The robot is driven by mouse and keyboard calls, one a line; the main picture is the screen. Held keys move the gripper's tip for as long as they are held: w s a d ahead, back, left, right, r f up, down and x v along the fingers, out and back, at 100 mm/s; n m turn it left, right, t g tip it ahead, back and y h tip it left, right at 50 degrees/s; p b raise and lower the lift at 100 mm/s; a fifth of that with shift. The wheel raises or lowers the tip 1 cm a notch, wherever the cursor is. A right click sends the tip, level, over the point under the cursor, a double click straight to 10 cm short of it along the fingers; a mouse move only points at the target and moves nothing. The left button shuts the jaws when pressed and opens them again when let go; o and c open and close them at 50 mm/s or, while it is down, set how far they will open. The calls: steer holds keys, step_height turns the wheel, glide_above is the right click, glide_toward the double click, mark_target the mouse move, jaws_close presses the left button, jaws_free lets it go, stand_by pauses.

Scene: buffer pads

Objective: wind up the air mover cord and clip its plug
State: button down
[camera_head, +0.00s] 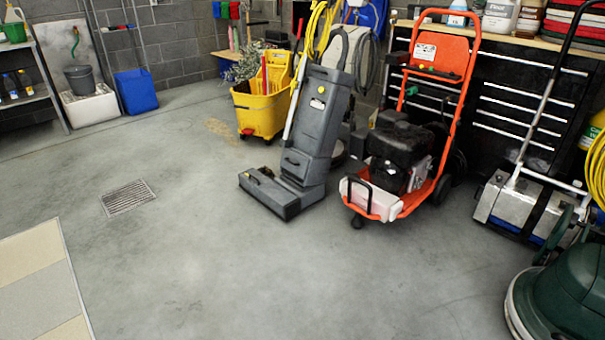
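I cannot pick out an air mover for sure. A blue rounded thing (372,14) stands at the top edge behind the grey upright machine, cut off by the frame, and I cannot tell what it is. A yellow cord (318,28) hangs in loops by the grey upright machine (318,115). Another yellow cord (597,165) is coiled at the right edge. No plug or clip can be made out. My gripper is not in view.
An orange-framed machine (458,60), a yellow mop bucket (262,112) and a green floor machine (570,295) stand on the concrete. Black drawers (525,100) line the back right. A floor drain (128,197) lies at left. The middle and front floor is clear.

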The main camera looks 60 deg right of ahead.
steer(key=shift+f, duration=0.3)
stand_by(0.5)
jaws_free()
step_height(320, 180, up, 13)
steer(key=p, duration=0.6)
steer(key=shift+p, duration=0.4)
